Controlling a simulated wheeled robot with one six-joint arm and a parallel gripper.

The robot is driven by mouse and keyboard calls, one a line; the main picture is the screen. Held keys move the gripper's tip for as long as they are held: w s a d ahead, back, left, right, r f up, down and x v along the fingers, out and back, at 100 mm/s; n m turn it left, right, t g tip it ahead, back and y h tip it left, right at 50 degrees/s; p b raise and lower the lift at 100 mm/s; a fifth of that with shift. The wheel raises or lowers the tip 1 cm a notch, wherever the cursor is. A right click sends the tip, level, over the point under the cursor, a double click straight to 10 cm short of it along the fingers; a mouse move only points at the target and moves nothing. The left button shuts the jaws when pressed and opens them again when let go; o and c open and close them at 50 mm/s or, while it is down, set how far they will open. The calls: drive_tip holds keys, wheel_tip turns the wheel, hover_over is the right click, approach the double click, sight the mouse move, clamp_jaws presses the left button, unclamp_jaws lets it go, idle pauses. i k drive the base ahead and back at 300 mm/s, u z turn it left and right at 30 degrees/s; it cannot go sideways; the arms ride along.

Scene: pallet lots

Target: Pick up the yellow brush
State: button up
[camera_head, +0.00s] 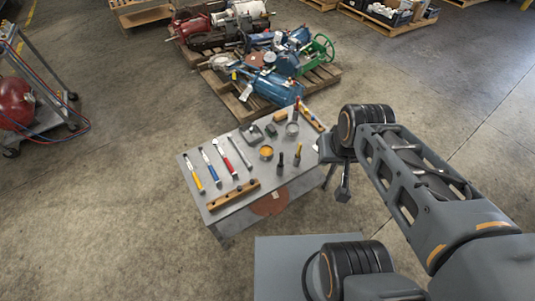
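A small grey table (222,208) holds several tools. At its left end lies a slim tool with a yellow handle (199,187). Near the right side stand a small tool with a yellow upper part (298,150) and a dark one (281,160) beside it. I cannot tell for sure which of the yellow ones is the brush. My gripper (343,187) hangs from the arm's end just right of the table, apart from the tools. Its fingers are small and dark here, and whether they are open does not show.
Pallets of machinery (268,85) stand behind. A cart with a red tank (16,103) is left. Floor between is clear.

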sight(300, 145)
drive_tip(key=z, duration=0.1)
drive_tip(key=k, duration=1.05)
drive_tip(key=u, duration=0.7)
drive_tip(key=i, duration=1.4)
drive_tip(key=z, duration=0.7)
